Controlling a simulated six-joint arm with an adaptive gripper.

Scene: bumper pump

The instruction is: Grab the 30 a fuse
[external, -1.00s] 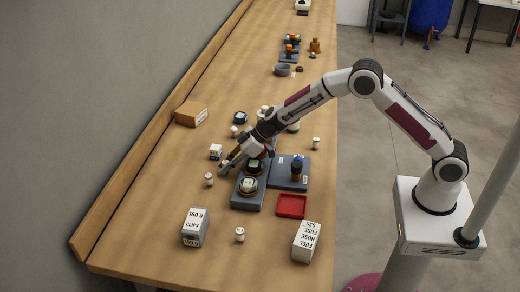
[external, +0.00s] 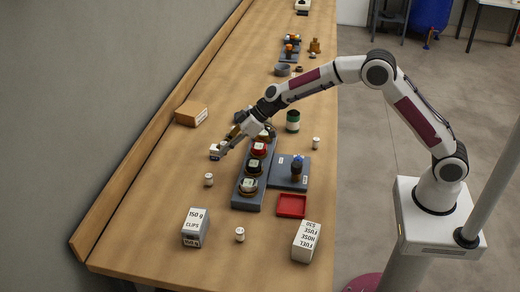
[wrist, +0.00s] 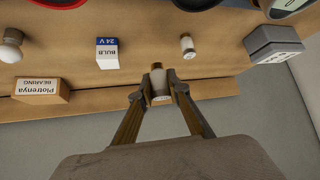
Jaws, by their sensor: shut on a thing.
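My gripper (wrist: 158,91) is shut on a small pale cylinder with copper-brown ends, which looks like a fuse (wrist: 160,82). Its rating is not readable. In the external view my gripper is at the left side of the table, close to the white box, and the held fuse is too small to make out. A similar small cylinder (wrist: 188,45) stands apart in the wrist view; it also shows in the external view (external: 209,180). More small white pieces stand on the table at the front (external: 240,234) and right (external: 316,143).
A white and blue 24 V bulb box (wrist: 107,55) and a bearing box (wrist: 42,92) are near the gripper.

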